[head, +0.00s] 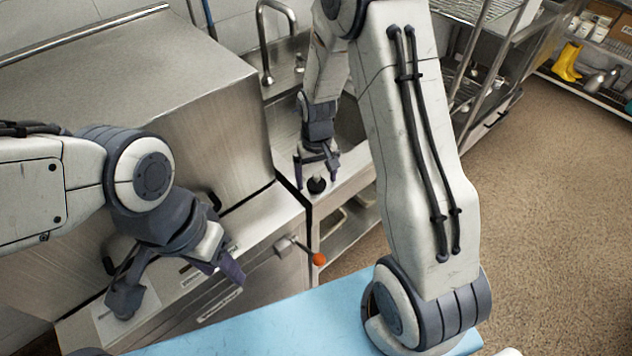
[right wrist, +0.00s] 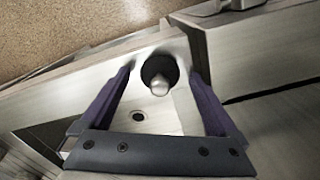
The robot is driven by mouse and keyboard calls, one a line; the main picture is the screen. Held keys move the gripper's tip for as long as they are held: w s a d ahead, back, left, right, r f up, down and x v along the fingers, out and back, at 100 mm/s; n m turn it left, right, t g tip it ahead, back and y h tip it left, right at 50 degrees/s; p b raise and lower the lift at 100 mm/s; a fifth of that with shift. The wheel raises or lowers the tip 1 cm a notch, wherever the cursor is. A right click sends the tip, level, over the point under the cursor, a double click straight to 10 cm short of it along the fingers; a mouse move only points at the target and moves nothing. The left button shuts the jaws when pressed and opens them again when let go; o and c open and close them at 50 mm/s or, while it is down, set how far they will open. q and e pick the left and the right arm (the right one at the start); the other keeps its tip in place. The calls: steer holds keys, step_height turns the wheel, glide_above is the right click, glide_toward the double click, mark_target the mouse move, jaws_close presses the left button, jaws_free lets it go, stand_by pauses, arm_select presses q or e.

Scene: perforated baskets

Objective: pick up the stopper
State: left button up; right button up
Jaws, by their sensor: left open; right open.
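The stopper (head: 316,185) is a dark round piece on the steel counter edge beside the sink. In the right wrist view the stopper (right wrist: 159,72) shows a black round base with a pale metal knob. My right gripper (head: 318,172) is open just above it, and the wrist view shows the stopper between and slightly beyond the open fingers (right wrist: 158,88). I cannot tell whether a finger touches it. My left gripper (head: 180,290) is open and empty over the front of the steel machine at the left.
The sink basin (head: 346,130) and tap (head: 266,45) lie behind the right gripper. A small hole (right wrist: 138,116) is in the counter near the stopper. A lever with an orange knob (head: 318,259) sticks out from the machine. A blue surface (head: 270,325) is in front; wire shelves stand right.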

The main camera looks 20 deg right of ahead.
mark_target(316, 174)
steer(key=c, duration=1.5)
steer(key=shift+o, duration=0.2)
steer(key=shift+r, duration=0.6)
step_height(316, 174, up, 3)
steer(key=shift+w+f+b, duration=0.1)
steer(key=shift+b, duration=0.25)
steer(key=s+d+r+b, duration=0.1)
steer(key=s+d+r, duration=0.3)
steer(key=d, duration=0.7)
step_height(316, 174, up, 3)
steer(key=shift+f, duration=0.1)
